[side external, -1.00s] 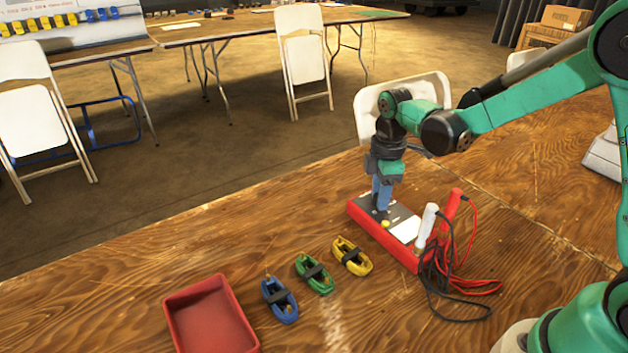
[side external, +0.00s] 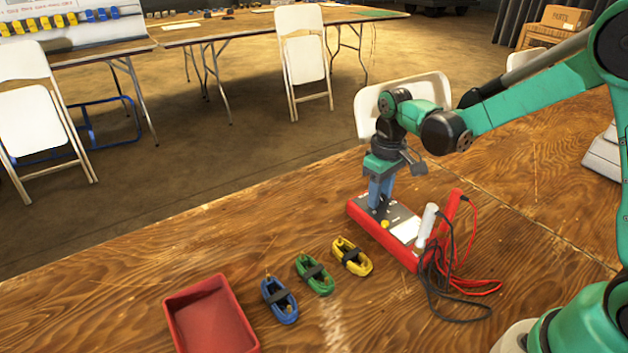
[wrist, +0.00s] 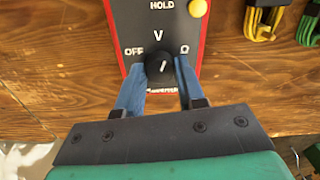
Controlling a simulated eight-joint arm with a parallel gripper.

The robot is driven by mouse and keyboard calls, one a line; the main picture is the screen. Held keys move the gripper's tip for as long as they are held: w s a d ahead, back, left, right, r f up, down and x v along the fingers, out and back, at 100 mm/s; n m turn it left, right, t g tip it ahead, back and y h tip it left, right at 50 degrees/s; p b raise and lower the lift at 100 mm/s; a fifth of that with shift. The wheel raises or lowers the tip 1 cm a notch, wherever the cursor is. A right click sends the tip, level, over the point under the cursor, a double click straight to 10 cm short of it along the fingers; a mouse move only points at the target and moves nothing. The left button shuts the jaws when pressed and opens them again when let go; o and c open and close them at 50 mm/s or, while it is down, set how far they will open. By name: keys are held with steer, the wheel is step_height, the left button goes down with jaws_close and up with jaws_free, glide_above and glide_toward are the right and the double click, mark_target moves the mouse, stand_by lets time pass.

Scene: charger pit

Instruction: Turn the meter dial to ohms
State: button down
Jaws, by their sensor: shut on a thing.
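The meter (side external: 398,252) is a red-cased box with a dark face, lying on the wooden table. In the wrist view its face (wrist: 135,18) shows OFF at left, V at top and an ohm sign at right around the black round dial (wrist: 157,63). The dial's white mark tilts up and slightly right, between V and the ohm sign. My gripper (wrist: 161,78) comes down over the meter with its blue fingers shut on the dial from both sides; it also shows in the side view (side external: 380,200). The fingers hide the dial in the side view.
A yellow button (wrist: 197,8) sits near the HOLD label. White and red probes (side external: 427,224) with black and red leads stand at the meter's near right. Yellow, green and blue cable bundles (side external: 315,275) and a red tray (side external: 211,315) lie to the left, with bare table between.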

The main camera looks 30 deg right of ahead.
steer(key=m, duration=0.3)
steer(key=shift+m, duration=2.2)
steer(key=c, duration=0.5)
jaws_free()
steer(key=shift+r, duration=2.8)
